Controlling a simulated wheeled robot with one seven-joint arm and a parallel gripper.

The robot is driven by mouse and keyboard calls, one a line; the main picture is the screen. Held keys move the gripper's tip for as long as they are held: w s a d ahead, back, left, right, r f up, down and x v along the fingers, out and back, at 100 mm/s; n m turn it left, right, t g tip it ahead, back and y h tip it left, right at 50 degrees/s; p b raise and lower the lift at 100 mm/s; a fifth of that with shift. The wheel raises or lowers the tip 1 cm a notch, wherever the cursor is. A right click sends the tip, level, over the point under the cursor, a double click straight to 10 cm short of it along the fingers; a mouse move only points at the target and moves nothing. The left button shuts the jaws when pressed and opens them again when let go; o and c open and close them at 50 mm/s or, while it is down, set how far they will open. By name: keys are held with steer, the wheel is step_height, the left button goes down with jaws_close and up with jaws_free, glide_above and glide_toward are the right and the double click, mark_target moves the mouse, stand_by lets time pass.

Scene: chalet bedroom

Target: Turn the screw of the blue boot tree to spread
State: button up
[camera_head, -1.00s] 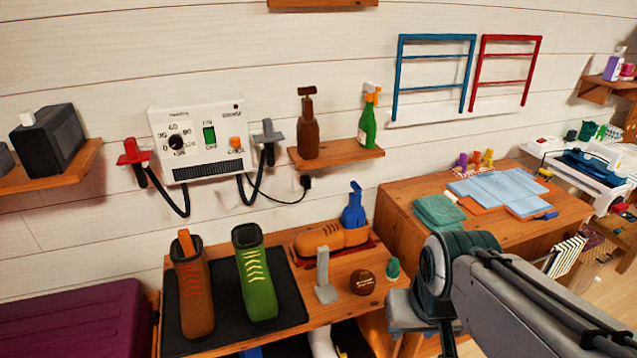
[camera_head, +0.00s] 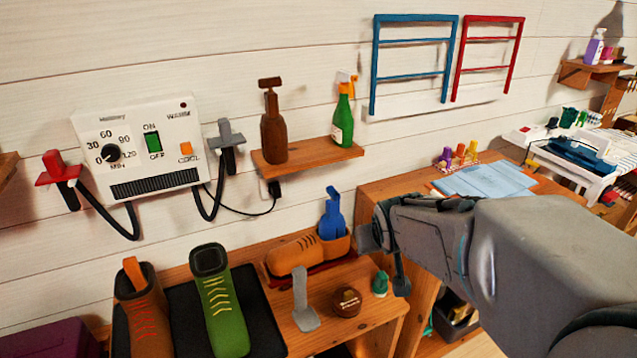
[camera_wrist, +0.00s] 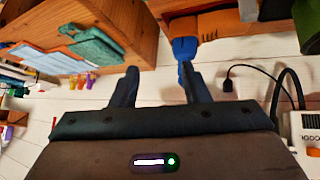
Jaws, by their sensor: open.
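The blue boot tree (camera_head: 333,218) stands upright out of the opening of the tan boot (camera_head: 290,258), whose toe points left. Its screw cannot be made out clearly. My gripper (camera_head: 384,258) is just right of the boot tree in the head view, with its fingers partly hidden by the wrist. In the wrist view, my gripper (camera_wrist: 160,72) has its two fingers spread with nothing between them. The boot tree (camera_wrist: 185,50) shows there beyond the tip of the right-hand finger, off to one side of the gap; contact cannot be told.
A brown boot (camera_head: 145,315) and green boot (camera_head: 220,310) stand left. A shelf (camera_head: 310,155) with two bottles juts out above.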

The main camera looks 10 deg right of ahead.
steer(key=w+d+f+n+t+y+b, duration=0.1)
steer(key=w+f+t+b, duration=0.4)
steer(key=w, duration=0.6)
steer(key=n+t+y+b, duration=0.2)
steer(key=t+y+b, duration=0.2)
steer(key=y+b, duration=0.15)
glide_toward(333, 190)
steer(key=shift+t+y, duration=0.25)
steer(key=shift+t, duration=0.05)
steer(key=x, duration=0.3)
steer(key=f+x, duration=0.1)
steer(key=x, duration=0.2)
steer(key=p+x, duration=0.1)
steer(key=x, duration=0.3)
steer(key=shift+d+f, duration=0.1)
steer(key=shift+f, duration=0.2)
jaws_close()
